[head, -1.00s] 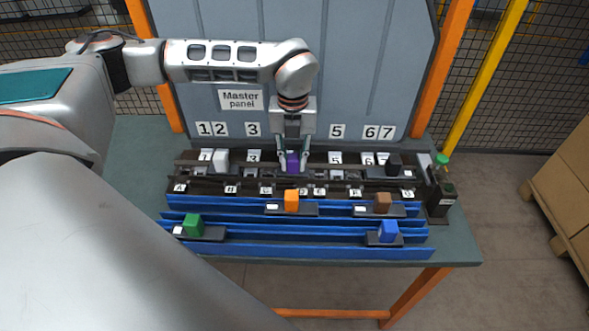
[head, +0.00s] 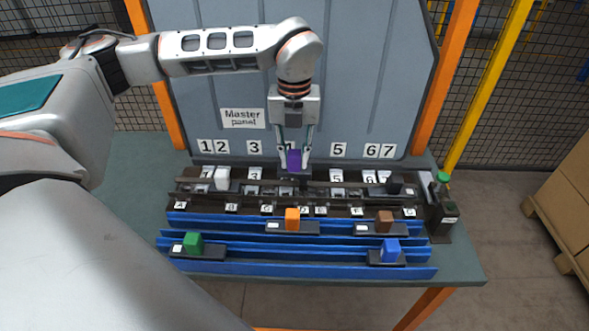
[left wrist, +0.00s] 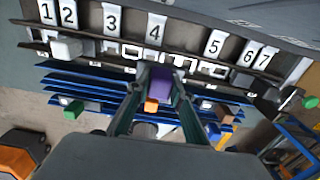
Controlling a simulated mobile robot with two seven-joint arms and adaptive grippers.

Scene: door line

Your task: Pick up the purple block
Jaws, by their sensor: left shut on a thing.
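The purple block (head: 294,159) is between the fingers of my left gripper (head: 294,155) in the head view. The gripper is shut on it and holds it just above the dark rack, near the middle. In the left wrist view the purple block (left wrist: 160,84) shows between the fingertips of my left gripper (left wrist: 158,95). My right gripper is not in view.
The dark rack (head: 330,208) also bears a white block (head: 222,178) and a black block (head: 397,184). Blue rails (head: 300,268) in front carry orange (head: 292,219), brown (head: 384,221), green (head: 193,243) and blue (head: 390,250) blocks. A numbered panel (head: 370,90) stands behind.

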